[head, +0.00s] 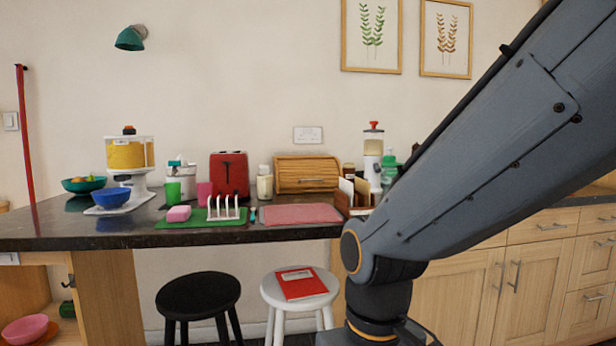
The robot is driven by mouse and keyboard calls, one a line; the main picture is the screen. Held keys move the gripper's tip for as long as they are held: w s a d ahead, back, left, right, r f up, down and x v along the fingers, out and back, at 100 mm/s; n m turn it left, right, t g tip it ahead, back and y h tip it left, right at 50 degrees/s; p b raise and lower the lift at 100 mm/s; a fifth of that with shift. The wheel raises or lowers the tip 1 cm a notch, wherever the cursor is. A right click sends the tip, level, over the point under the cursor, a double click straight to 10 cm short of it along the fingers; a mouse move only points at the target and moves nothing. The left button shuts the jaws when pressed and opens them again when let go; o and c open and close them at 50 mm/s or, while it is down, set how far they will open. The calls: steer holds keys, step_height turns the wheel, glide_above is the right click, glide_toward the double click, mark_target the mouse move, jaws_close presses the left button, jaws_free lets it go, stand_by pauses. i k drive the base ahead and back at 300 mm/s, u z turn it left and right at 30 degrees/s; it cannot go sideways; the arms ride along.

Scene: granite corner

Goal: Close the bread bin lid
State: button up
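The bread bin (306,174) is a light wooden box with a slatted, curved front and a small handle. It stands at the back of the dark granite counter (150,234), against the wall, in the head view. Its slatted front looks down over most of the face, but from this distance I cannot tell whether a gap is left. My arm fills the right side of the view and bends down near the counter's front. My gripper is out of the picture, below the bottom edge.
A red toaster (229,174) and jar (264,184) stand left of the bin. A pink mat (300,214) lies in front. A wooden holder (352,196) and a red-topped dispenser (373,152) stand right. A black stool (198,295) and white stool (286,296) stand before the counter.

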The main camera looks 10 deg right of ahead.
mark_target(322, 172)
steer(key=u, duration=0.15)
steer(key=i, duration=1.35)
steer(key=z, duration=0.55)
